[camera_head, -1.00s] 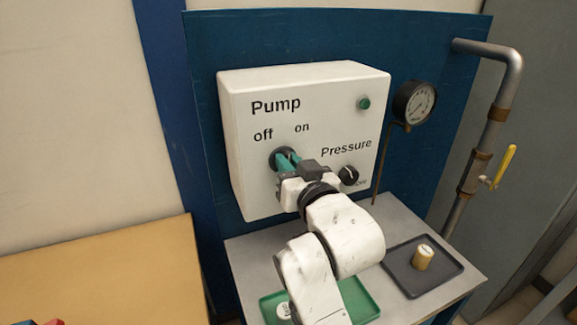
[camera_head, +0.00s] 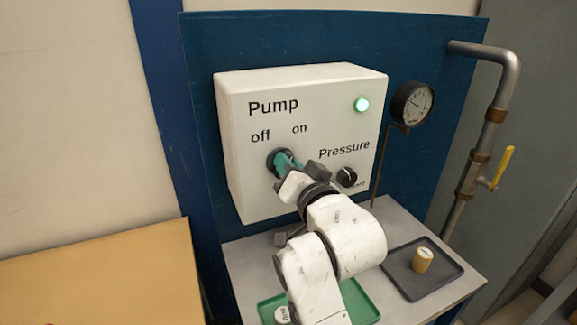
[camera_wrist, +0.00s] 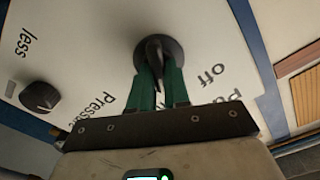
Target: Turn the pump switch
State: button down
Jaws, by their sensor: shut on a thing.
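The pump switch (camera_wrist: 155,52) is a dark round knob with a raised handle on the white control box (camera_head: 235,165), below the words "off" and "on". In the wrist view its handle lies between the green fingers of my gripper (camera_wrist: 160,88), which is shut on it. In the head view my gripper (camera_head: 287,161) reaches the switch from the lower right and covers part of it. The box's indicator lamp (camera_head: 361,104) glows bright green.
A black pressure knob (camera_head: 347,177) sits right of the switch. A gauge (camera_head: 411,103), a pipe (camera_head: 483,140) and a yellow valve handle (camera_head: 503,167) stand further right. Below are a green tray (camera_head: 358,300) and a dark tray (camera_head: 440,285) with a tan cylinder (camera_head: 422,260).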

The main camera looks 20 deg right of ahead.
jog(key=c, duration=1.1)
grip_release()
jog(key=s+b, duration=0.1)
jog(key=s, duration=0.9)
jog(key=shift+s+b, duration=0.3)
jog(key=shift+s, duration=0.1)
